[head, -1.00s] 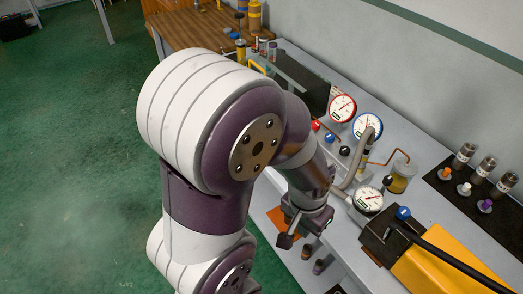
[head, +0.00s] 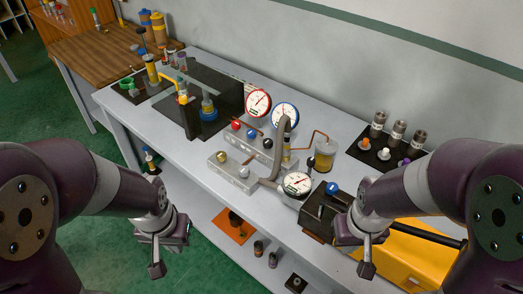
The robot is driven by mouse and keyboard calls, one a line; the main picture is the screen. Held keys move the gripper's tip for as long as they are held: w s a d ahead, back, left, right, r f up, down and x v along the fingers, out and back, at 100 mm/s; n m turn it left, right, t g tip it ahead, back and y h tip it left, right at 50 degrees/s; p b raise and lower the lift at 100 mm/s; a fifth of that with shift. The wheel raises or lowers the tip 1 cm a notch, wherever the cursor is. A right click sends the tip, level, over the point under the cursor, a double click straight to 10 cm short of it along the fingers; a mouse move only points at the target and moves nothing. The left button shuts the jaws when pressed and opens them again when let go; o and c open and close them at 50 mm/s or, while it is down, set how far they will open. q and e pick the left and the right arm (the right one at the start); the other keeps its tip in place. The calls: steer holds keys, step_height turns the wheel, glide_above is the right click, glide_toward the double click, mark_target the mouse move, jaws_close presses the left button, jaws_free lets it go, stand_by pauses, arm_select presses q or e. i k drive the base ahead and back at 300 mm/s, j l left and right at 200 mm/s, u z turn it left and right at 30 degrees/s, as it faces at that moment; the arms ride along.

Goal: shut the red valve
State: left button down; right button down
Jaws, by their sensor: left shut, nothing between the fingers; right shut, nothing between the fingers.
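The red valve knob (head: 236,125) is a small round red knob on a grey metal manifold block, in a row with a blue knob (head: 251,134) and a black knob (head: 267,143). Whether the valve is open or shut cannot be told. My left gripper (head: 156,270) is shut and empty, pointing down in front of the bench, low and left of the red knob. My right gripper (head: 366,270) is shut and empty, low and right of it, over the bench's front side near the yellow machine. Neither touches the knob.
Red-rimmed (head: 258,103) and blue-rimmed (head: 284,116) gauges stand behind the knobs. A white gauge (head: 297,184), curved pipe (head: 275,160) and amber jar (head: 325,155) stand to the right. A yellow machine (head: 425,255) is at front right. The bench (head: 165,130) is bare at front left.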

mark_target(235, 125)
steer(key=i+j+z, duration=0.15)
steer(key=z, duration=0.35)
steer(key=i+j+z, duration=0.1)
steer(key=j+z, duration=0.2)
steer(key=z, duration=0.15)
steer(key=i+j+z, duration=0.1)
steer(key=j, duration=0.35)
steer(key=i+j, duration=0.15)
steer(key=j, duration=0.25)
steer(key=i+j+z, duration=0.15)
steer(key=j, duration=0.75)
steer(key=i+z, duration=0.05)
steer(key=i, duration=0.05)
